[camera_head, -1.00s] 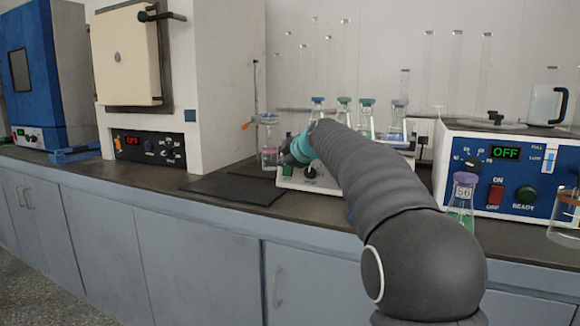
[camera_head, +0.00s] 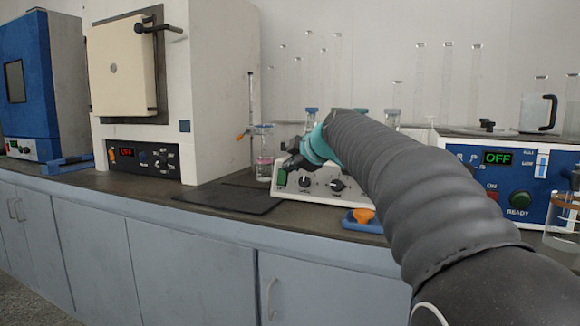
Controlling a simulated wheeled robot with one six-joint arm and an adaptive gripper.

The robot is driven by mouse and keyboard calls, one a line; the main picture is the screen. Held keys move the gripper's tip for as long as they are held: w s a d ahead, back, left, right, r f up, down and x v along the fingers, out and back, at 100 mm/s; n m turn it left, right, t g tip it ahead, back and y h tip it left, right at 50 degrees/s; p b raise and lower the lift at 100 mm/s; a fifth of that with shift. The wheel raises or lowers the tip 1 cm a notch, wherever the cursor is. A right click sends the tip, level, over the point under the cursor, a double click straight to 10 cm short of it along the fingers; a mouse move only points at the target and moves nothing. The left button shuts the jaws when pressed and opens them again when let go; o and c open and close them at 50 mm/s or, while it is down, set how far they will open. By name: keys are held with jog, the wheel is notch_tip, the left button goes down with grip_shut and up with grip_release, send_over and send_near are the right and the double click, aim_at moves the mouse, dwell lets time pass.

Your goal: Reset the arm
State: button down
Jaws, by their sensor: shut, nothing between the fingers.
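My gripper (camera_head: 288,160) shows as a small dark shape past the teal wrist band, at the end of my thick grey arm. It is shut and I see nothing held in it. It hangs in front of a white device (camera_head: 312,192) with two black knobs and a small green switch, close to the device's left end in the picture. I cannot tell whether it touches the device. My arm covers the device's right part and much of the bench behind.
A glass vessel with pink liquid (camera_head: 264,169) stands left of the white device. A dark mat (camera_head: 228,198) lies in front. A blue item with an orange knob (camera_head: 362,218) is near the bench edge. A white oven (camera_head: 215,80) and a blue-fronted unit (camera_head: 519,197) flank the area.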

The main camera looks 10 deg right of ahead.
jog(key=s+f+m+g+h+p, duration=0.1)
jog(key=s+f+m, duration=0.4)
jog(key=s, duration=0.8)
jog(key=s+d+f+m+g+h+p, duration=0.1)
jog(key=s+f+m+g, duration=0.2)
jog(key=s+f, duration=0.9)
jog(key=s+f+m+g+h+p, duration=0.1)
jog(key=s+f+m, duration=0.6)
jog(key=s, duration=0.8)
notch_tip(320, 180, down, 2)
jog(key=shift+s+d+f+m+g+h, duration=0.2)
jog(key=shift+m+g+h, duration=0.25)
jog(key=shift+g, duration=0.35)
jog(key=shift+r, duration=0.15)
